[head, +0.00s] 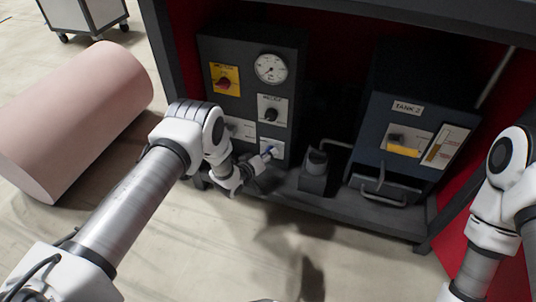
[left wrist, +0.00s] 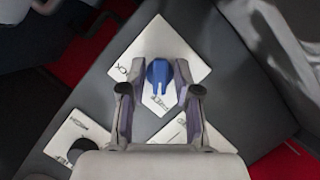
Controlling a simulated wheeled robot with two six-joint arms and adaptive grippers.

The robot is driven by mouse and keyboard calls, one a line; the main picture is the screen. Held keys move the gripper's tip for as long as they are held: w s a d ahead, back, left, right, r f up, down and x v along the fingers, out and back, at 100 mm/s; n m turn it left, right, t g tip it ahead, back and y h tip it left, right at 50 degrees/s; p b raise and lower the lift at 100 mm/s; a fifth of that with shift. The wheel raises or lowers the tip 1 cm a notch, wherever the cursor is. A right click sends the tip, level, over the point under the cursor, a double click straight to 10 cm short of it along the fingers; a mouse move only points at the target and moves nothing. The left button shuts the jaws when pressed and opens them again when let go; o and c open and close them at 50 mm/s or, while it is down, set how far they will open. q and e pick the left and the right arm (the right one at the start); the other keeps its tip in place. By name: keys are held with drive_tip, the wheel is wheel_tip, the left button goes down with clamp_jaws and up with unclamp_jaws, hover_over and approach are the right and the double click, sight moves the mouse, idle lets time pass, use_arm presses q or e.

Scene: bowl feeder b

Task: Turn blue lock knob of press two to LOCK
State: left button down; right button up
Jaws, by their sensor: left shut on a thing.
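The blue lock knob (left wrist: 159,72) sits on a white label plate (left wrist: 188,65) and is between the fingers of my left gripper (left wrist: 155,88) in the left wrist view. The gripper is shut on it. Part of a word ending in "CK" shows on the plate at the left; other print near the fingers is hard to read. In the head view the knob (head: 268,152) is a small blue spot low on the dark control panel (head: 245,47), with my left gripper (head: 258,163) at it. My right gripper is out of view.
The panel also has a gauge (head: 270,68), a red knob on a yellow plate (head: 224,83) and a black knob (head: 271,115). A tank box marked TANK-2 (head: 407,108) stands to the right. A pink cylinder (head: 75,120) lies on the floor at left.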

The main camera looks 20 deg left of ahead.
use_arm(q)
drive_tip(key=shift+d+r+m+y+p, duration=0.15)
drive_tip(key=shift+m+y+p, duration=0.25)
drive_tip(key=shift+m+p, duration=0.3)
drive_tip(key=shift+m+y+p, duration=0.5)
drive_tip(key=shift+m+p, duration=0.15)
drive_tip(key=shift+m, duration=0.25)
drive_tip(key=shift+m+g+y+p, duration=0.3)
drive_tip(key=shift+m+y+p, duration=0.1)
drive_tip(key=shift+m+y, duration=0.7)
drive_tip(key=shift+m, duration=0.4)
drive_tip(key=shift+f+m+y, duration=0.25)
drive_tip(key=shift+m+y, duration=0.65)
drive_tip(key=shift+m, duration=0.3)
drive_tip(key=m+t+y+b, duration=0.1)
drive_tip(key=m+y+b, duration=0.1)
drive_tip(key=m, duration=0.1)
drive_tip(key=shift+m, duration=0.3)
drive_tip(key=shift+r, duration=0.1)
drive_tip(key=c, duration=1.2)
unclamp_jaws()
